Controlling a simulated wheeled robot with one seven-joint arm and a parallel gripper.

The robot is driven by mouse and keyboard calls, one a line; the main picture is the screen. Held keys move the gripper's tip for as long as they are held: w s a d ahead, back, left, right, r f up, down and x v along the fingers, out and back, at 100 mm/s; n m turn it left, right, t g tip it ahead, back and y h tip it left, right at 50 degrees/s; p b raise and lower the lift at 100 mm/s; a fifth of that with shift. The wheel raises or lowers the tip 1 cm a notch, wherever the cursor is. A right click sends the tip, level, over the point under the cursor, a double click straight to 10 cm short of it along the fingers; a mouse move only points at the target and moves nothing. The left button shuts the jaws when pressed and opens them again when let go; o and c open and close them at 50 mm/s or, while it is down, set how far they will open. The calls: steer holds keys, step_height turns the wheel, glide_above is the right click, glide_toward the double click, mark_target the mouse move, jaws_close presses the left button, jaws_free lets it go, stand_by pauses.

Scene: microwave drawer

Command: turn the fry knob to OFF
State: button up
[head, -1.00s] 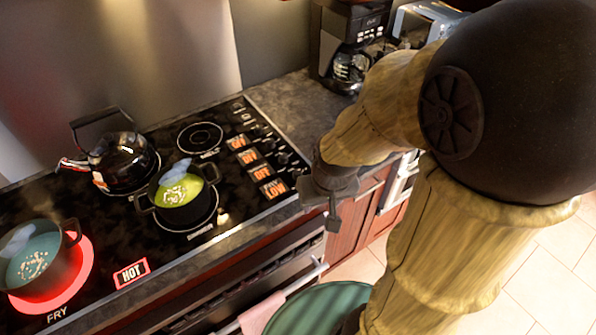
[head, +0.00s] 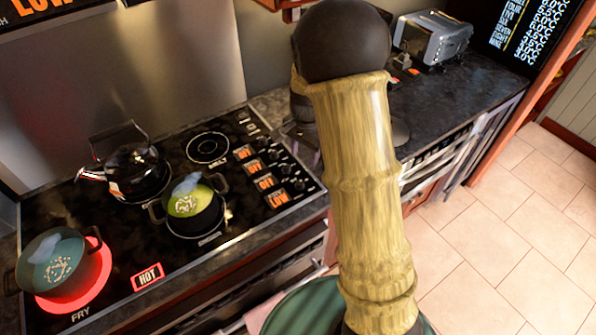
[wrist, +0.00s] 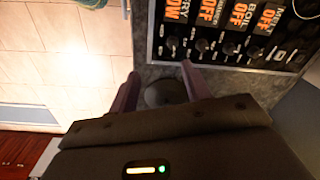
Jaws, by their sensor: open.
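The fry knob (wrist: 172,42) is a small dark knob on the stove's black control strip, below a lit display (wrist: 176,30) reading FRY and what looks like LOW. In the head view the same display (head: 278,198) glows orange, and the fry knob (head: 299,184) sits beside it. My gripper (wrist: 160,70) is open and empty, its two purplish fingers pointing toward the knob row. The fry knob lies beyond the fingertips, nearer the right finger, with no contact visible. In the head view my gripper is hidden behind my arm.
Other knobs (wrist: 228,47) stand in a row to the right, under displays reading OFF. The fry burner (head: 93,281) glows red under a teal pot (head: 50,258). A green-filled pot (head: 192,210) and a kettle (head: 133,170) stand on the stove. A toaster (head: 432,38) is at the back right.

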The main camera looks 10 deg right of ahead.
mark_target(299, 183)
steer(key=shift+w+f+m+p, duration=0.7)
steer(key=shift+w+m, duration=0.7)
steer(key=shift+w, duration=0.85)
steer(key=shift+g, duration=0.3)
step_height(299, 183, down, 15)
steer(key=p, duration=0.5)
steer(key=shift+a+f, duration=0.1)
steer(key=shift+f, duration=0.05)
steer(key=shift+s+f+p, duration=0.1)
steer(key=shift+f+p, duration=0.25)
steer(key=shift+f, duration=0.05)
steer(key=shift+c, duration=0.2)
steer(key=c, duration=0.9)
